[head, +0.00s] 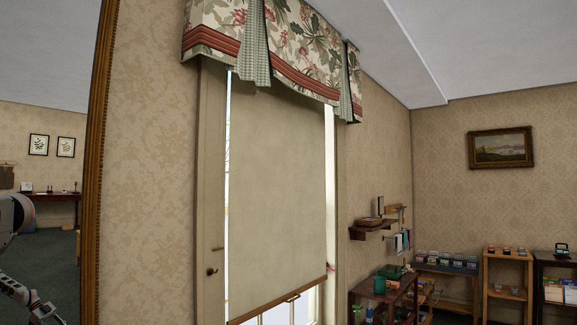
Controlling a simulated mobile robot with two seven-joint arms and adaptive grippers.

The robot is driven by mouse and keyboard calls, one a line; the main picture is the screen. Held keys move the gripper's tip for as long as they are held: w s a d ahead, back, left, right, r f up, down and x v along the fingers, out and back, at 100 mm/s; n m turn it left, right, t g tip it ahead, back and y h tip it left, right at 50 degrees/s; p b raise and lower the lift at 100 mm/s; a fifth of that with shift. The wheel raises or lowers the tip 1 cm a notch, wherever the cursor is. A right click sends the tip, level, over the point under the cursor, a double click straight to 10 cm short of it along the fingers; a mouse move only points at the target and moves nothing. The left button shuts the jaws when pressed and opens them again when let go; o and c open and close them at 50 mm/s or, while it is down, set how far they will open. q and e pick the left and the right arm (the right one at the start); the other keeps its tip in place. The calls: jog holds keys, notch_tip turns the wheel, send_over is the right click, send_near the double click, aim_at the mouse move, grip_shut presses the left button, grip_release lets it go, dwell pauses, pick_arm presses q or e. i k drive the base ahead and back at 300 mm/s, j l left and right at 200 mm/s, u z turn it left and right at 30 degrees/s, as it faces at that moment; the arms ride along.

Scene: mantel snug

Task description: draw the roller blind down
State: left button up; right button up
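The roller blind (278,190) is a plain beige sheet hanging in front of the window at the centre of the head view. It covers most of the glass. Its brown bottom bar (262,308) slants across the lower part of the view, with a small dark piece on it. Bright window panes (302,308) show below the bar. The blind's top is hidden behind a floral valance (290,40) with red trim and green checked pleats. Neither gripper shows clearly; grey and dark robot parts at the left edge appear within the mirror.
A large gilt-framed mirror (98,170) stands at the left, reflecting the room. A wooden wall shelf (372,228) is right of the window. Below it is a dark table (378,292) with small items. Shelving units (508,272) line the far right wall.

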aim_at(276, 207)
jog(key=i+l+z, duration=0.55)
jog(key=i, duration=0.3)
jog(key=i+l+z, duration=0.3)
jog(key=i, duration=0.15)
jog(key=i+z, duration=0.25)
jog(key=i, duration=0.2)
jog(key=i+u, duration=0.4)
jog(key=i, duration=0.2)
jog(key=i+l+u, duration=0.4)
jog(key=i, duration=0.15)
jog(key=i+j, duration=0.05)
jog(key=j, duration=0.05)
